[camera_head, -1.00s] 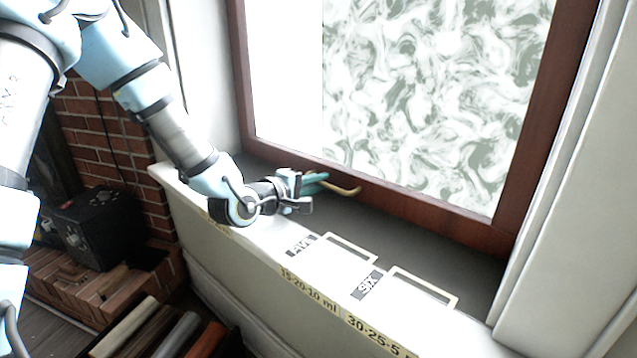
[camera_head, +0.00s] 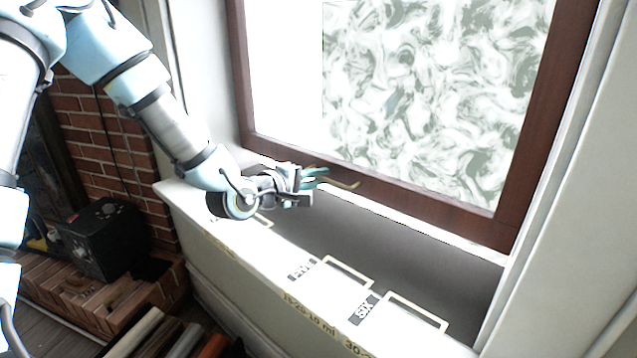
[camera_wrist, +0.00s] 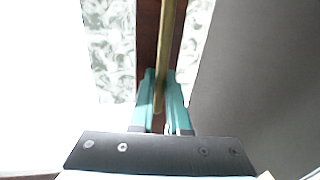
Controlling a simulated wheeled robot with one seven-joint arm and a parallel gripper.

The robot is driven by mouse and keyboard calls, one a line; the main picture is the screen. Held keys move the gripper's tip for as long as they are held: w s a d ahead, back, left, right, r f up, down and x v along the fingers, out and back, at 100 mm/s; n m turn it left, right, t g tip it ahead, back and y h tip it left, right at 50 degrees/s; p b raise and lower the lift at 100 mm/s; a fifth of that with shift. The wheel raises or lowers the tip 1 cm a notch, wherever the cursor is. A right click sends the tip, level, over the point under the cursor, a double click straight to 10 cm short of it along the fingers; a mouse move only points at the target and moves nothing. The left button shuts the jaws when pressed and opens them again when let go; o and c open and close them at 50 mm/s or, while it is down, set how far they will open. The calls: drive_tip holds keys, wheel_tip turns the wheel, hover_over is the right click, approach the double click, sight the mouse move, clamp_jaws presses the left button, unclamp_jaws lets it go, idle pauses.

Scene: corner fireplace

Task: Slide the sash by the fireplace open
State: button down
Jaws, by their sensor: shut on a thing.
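The sash (camera_head: 372,187) is a dark reddish-brown wooden frame around a pane (camera_head: 430,90) with a green-and-white marbled look. A thin brass handle (camera_head: 343,183) sticks out from its bottom rail. My gripper (camera_head: 316,175) is at the handle's left end, above the sill. In the wrist view, the teal fingers of my gripper (camera_wrist: 161,90) are shut on the brass handle (camera_wrist: 168,45), one on each side. A narrow bright gap (camera_head: 440,232) shows between the bottom rail and the sill. The gripped part of the handle is hidden in the head view.
The sill (camera_head: 400,250) is dark, with a white front ledge (camera_head: 275,258) carrying labels and outlined rectangles; no loose objects show on it. A white side casing (camera_head: 560,180) bounds the right. A black box (camera_head: 105,238) stands on the brick hearth (camera_head: 75,295) at lower left.

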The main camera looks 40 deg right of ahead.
drive_tip(key=p, duration=1.4)
approach(333, 88)
drive_tip(key=x, duration=0.5)
drive_tip(key=c, duration=1.2)
unclamp_jaws()
drive_tip(key=shift+o, duration=0.2)
drive_tip(key=shift+s+a, duration=0.1)
drive_tip(key=b+v, duration=0.1)
drive_tip(key=v, duration=0.9)
drive_tip(key=shift+a, duration=0.3)
